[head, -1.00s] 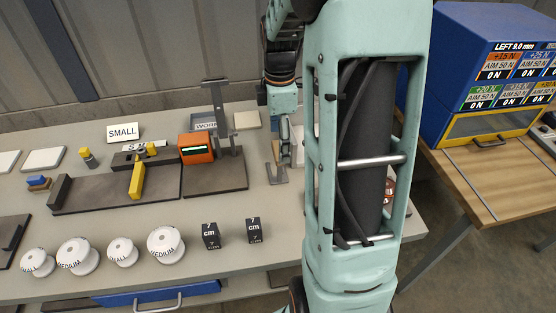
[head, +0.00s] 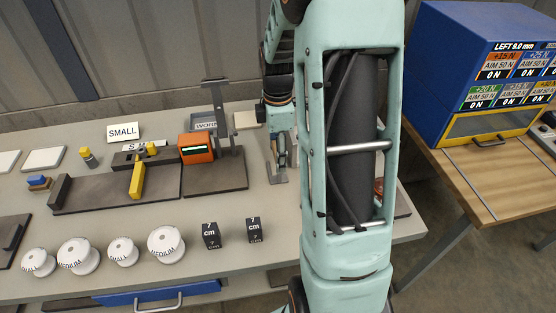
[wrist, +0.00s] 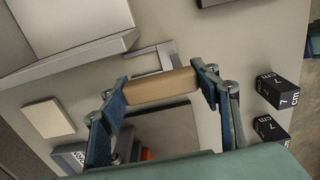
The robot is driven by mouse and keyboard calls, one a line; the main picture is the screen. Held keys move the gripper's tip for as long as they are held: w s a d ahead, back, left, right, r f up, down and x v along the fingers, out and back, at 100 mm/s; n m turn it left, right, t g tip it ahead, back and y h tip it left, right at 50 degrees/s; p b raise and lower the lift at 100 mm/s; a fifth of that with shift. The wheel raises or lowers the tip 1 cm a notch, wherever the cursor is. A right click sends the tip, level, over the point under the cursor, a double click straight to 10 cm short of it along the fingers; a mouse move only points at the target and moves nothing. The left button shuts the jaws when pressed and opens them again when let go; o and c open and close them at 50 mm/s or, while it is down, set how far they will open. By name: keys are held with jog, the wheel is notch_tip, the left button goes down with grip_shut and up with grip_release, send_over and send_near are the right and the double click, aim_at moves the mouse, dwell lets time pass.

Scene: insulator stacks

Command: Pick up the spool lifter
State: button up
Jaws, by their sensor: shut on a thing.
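The spool lifter has a tan wooden handle (wrist: 160,86) and a grey metal hooked foot (head: 277,178). In the wrist view its handle lies across between the two blue-padded fingers of my gripper (wrist: 162,87), which is shut on it. Its grey metal part (wrist: 152,56) shows beyond the handle. In the head view my gripper (head: 279,152) is over the lifter's upper part and hides most of the handle. I cannot tell whether the foot is clear of the table.
Left of the lifter stands a dark stand with an orange display box (head: 196,149). In front are two black 7 cm blocks (head: 211,236) and several white spools (head: 166,245). A tan square pad (head: 247,120) lies behind. My forearm hides the bench's right part.

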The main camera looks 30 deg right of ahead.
jog(key=shift+c, duration=1)
jog(key=shift+r, duration=0.2)
